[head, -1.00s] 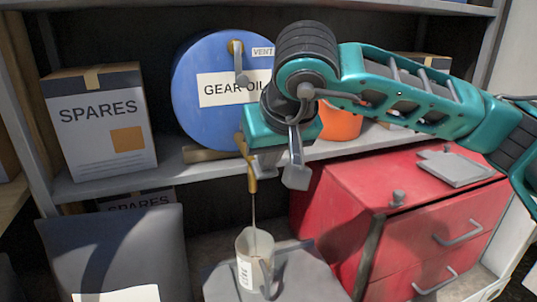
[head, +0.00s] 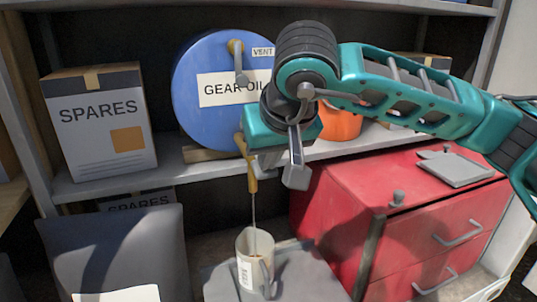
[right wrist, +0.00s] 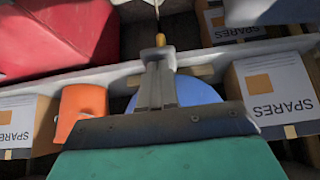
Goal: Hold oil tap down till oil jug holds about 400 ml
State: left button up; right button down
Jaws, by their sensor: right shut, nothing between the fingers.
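The blue drum (head: 205,75) labelled GEAR OIL lies on its side on the shelf. Its brass tap (head: 252,183) points down at the drum's front. A thin stream of oil (head: 254,215) runs from the spout into the pale oil jug (head: 246,277) below. The jug stands upright; its fill level cannot be read. My right gripper (head: 259,160) is shut and empty, close against the tap, its fingertips partly hidden by the hand. In the right wrist view the closed fingers (right wrist: 157,65) reach to the tap (right wrist: 160,40). My left gripper is out of view.
The jug stands on a grey surface (head: 305,280). A red drawer cabinet (head: 410,235) stands to its right and a dark grey panel (head: 120,245) to its left. A SPARES box (head: 100,125) and an orange container (head: 340,123) sit on the shelf beside the drum.

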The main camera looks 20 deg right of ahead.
dwell(1.0)
dwell(3.1)
jog(key=shift+r, duration=0.1)
jog(key=shift+r+p, duration=0.45)
jog(key=shift+r, duration=0.25)
